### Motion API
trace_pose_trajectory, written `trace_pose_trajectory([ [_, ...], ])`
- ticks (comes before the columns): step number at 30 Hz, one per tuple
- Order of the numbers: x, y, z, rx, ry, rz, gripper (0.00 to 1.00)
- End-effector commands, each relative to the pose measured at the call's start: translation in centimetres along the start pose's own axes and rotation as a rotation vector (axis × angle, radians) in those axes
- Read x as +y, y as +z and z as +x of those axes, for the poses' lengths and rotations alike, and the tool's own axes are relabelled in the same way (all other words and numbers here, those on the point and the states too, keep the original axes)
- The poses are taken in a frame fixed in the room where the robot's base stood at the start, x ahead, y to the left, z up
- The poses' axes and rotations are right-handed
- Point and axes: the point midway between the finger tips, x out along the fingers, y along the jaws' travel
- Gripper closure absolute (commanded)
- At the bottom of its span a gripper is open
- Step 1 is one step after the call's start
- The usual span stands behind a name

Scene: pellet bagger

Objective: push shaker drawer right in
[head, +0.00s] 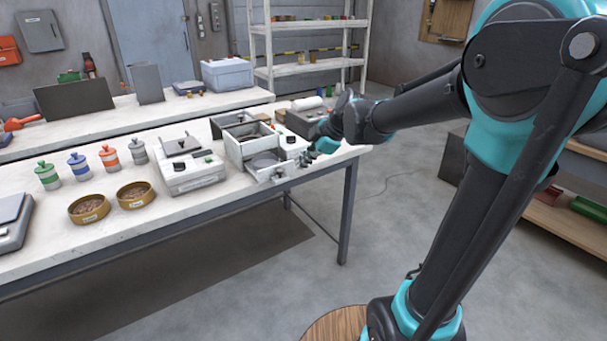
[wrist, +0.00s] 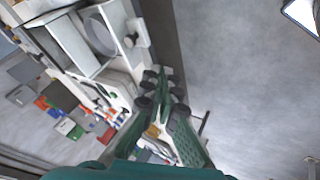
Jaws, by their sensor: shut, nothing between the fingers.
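The shaker (head: 240,143) is a white box-shaped machine near the right end of the bench. Its drawer (head: 262,168) stands out at the front, with a grey round dish in it. In the wrist view the drawer (wrist: 122,36) is at the upper left, with a light knob on its front face.
A second white machine (head: 190,172) stands left of the shaker. Two bowls of pellets (head: 136,195) and several coloured jars (head: 110,157) are farther left. A grey box (head: 302,122) sits behind my gripper. The floor in front of the bench is clear.

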Motion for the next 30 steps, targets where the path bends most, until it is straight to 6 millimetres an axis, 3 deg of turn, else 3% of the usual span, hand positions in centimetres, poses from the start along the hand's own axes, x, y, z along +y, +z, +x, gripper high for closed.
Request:
trace_pose_trajectory([
  [8,0.5,-0.5,2.0,0.011,0.0,-0.038,1.0],
  [22,0.5,-0.5,10.1,0.01,0.0,-0.035,1.0],
  [30,3.3,-0.6,11.6,0.009,0.0,-0.034,1.0],
])
